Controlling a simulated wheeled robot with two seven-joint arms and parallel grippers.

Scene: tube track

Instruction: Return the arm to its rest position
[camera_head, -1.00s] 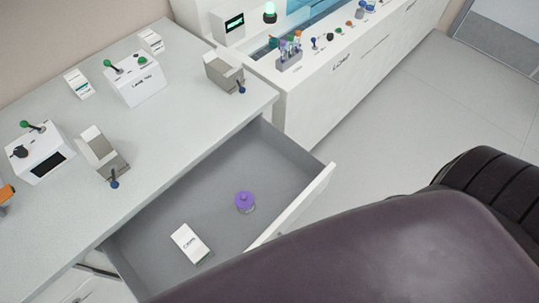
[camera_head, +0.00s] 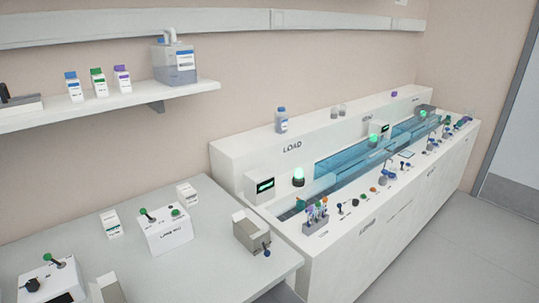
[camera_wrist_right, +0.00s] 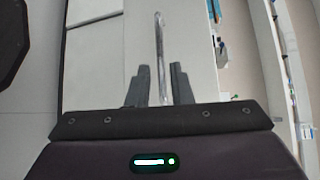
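My right gripper (camera_wrist_right: 160,85) shows only in the right wrist view. Its two dark fingers stand apart, with a visible gap between them. A slim metallic bar (camera_wrist_right: 159,40), which looks like a handle, runs lengthwise in line with that gap against a pale cabinet face (camera_wrist_right: 190,45). I see no finger touching the bar; its depth from the fingers is hard to tell. My left gripper is in no view. Neither arm shows in the head view now.
The grey-white bench (camera_head: 190,270) carries a small white lever box (camera_head: 166,232) and an open grey holder (camera_head: 252,234). A long white machine marked LOAD (camera_head: 330,240) stands to the right, with a tube rack (camera_head: 316,222) on its ledge. The floor (camera_head: 450,250) at right is clear.

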